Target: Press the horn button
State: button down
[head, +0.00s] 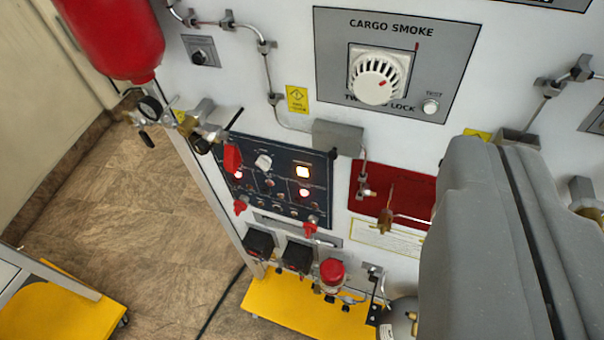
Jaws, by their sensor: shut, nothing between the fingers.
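No label reading horn is legible, so I cannot tell which control is the horn button. A dark control panel (278,181) on the white wall, left of centre, carries several small knobs, lit square and round lights, and red switch covers; its lettering is too small to read. A grey CARGO SMOKE panel (333,83) at the top has a large white dial (376,77) and a small round white button (431,106) with a tiny label above it. My gripper (493,146) is large and grey at the lower right, shut and empty. It hides part of the wall behind it.
A red bottle (113,36) with a gauge and valve sticks out at upper left. Metal pipes (273,80) run along the wall. A red plate (378,184) with a brass fitting is beside my gripper. A yellow base (290,304) lies below. Brown floor (140,220) is open at left.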

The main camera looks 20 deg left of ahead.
jog(key=w+a+f+n+g+p, duration=0.2)
jog(key=w+a+f, duration=0.2)
jog(key=w+f, duration=0.55)
jog(key=n+g+y+p, duration=0.2)
jog(key=n+g+p, duration=0.1)
send_near(303, 172)
jog(key=s+d+r, duration=0.3)
jog(key=s+r, duration=0.2)
jog(key=a+f+n+g+p, duration=0.1)
jog(key=a+f, duration=0.4)
jog(key=f, duration=0.5)
jog(key=shift+f+n+y, duration=0.15)
jog(key=shift+n+y, duration=0.15)
jog(key=shift+n, duration=0.3)
jog(key=shift+d, duration=0.1)
jog(key=w+p, duration=0.4)
jog(key=w, duration=0.4)
jog(key=shift+w, duration=0.35)
jog(key=shift+d, duration=0.15)
